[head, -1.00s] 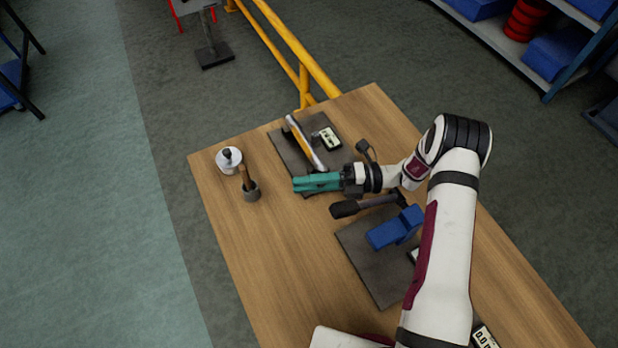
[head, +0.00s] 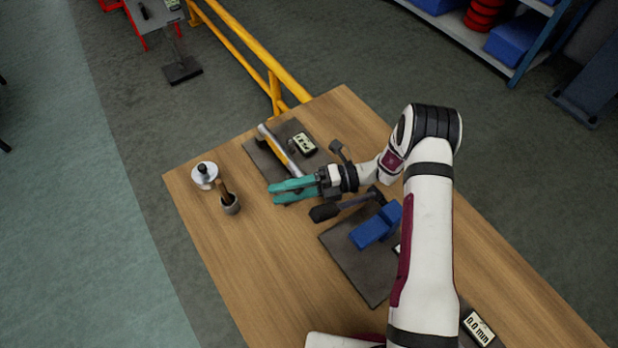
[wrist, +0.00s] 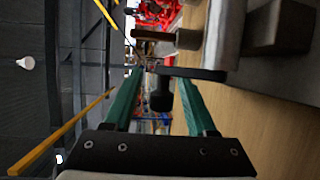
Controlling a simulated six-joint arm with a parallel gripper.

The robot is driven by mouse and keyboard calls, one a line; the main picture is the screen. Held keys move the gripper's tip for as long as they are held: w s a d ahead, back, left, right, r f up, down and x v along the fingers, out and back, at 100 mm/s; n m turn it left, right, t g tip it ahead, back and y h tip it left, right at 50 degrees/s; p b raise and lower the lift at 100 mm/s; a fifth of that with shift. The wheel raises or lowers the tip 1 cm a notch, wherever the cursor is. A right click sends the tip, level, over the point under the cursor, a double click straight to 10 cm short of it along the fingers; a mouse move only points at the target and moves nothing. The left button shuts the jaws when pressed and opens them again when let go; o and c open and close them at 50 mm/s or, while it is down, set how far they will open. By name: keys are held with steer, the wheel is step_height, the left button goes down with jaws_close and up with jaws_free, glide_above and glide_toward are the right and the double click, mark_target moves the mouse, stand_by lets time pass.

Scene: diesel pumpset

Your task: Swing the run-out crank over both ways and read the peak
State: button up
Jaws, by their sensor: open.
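My gripper (head: 272,193) has teal fingers and points left over the table. It is open; the fingers stand apart in the wrist view (wrist: 160,90). A dark crank arm (wrist: 190,73) with a black handle (wrist: 160,96) shows there, the handle between the fingers; I cannot tell whether either touches it. The arm meets a pale shaft (wrist: 225,35).
Another display (head: 478,328) reads 0.0 mm. The table's lower left is clear.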

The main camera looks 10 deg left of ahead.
steer(key=d+r, duration=1.1)
steer(key=shift+w+d, duration=0.35)
steer(key=shift+w, duration=0.05)
steer(key=w+d+f, duration=0.5)
steer(key=w+f, duration=0.3)
steer(key=x, duration=1.5)
steer(key=shift+s+a+f, duration=0.15)
steer(key=shift+s+a, duration=0.05)
steer(key=shift+s, duration=0.15)
jaws_close()
